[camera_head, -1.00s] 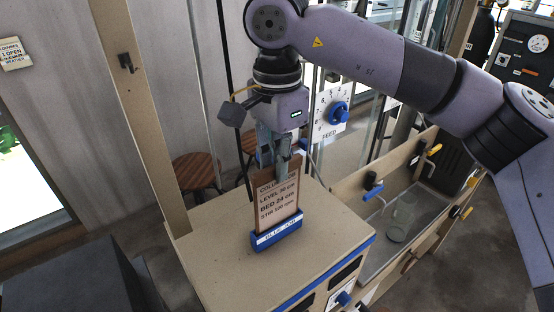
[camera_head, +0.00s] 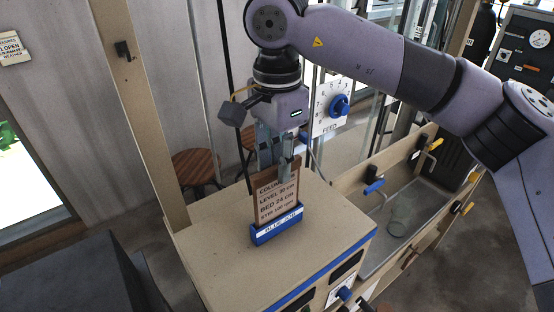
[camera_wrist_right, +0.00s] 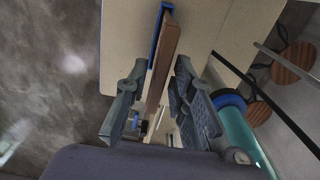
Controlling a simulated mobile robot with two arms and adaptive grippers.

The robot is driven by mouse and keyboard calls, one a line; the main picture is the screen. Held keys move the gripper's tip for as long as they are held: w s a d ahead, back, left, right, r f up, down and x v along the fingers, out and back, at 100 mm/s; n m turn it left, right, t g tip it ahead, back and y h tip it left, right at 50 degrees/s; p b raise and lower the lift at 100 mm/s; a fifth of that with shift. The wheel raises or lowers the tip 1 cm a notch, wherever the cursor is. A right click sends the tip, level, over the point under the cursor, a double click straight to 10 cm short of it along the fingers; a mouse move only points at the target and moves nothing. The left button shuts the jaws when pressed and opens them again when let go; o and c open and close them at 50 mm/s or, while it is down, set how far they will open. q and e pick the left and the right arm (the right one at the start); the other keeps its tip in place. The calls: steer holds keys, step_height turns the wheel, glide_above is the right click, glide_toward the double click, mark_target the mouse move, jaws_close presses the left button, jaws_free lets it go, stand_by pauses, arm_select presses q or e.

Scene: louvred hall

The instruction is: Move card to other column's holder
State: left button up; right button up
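A brown-edged card (camera_head: 277,199) with printed lines, the top one starting "COLUM", stands upright in a blue holder (camera_head: 277,227) on the tan box top. My right gripper (camera_head: 277,162) is over the card's top edge, pointing down. In the right wrist view the card (camera_wrist_right: 163,62) is seen edge-on between the two fingers of the gripper (camera_wrist_right: 160,68). The fingers look slightly spread, with a narrow gap on the left side of the card. The card's lower edge is hidden in the holder. My left gripper is not in view.
The tan box (camera_head: 215,250) has bare top around the holder. A FEED dial (camera_head: 338,106) stands behind it. A tray with walls and valve handles (camera_head: 373,187) lies at the right. A round wooden stool (camera_head: 195,165) is behind. A glass column (camera_wrist_right: 245,135) is close to the right finger.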

steer(key=shift+o, duration=1)
step_height(320, 180, up, 7)
steer(key=p, duration=0.5)
step_height(320, 180, up, 12)
steer(key=shift+f, duration=0.1)
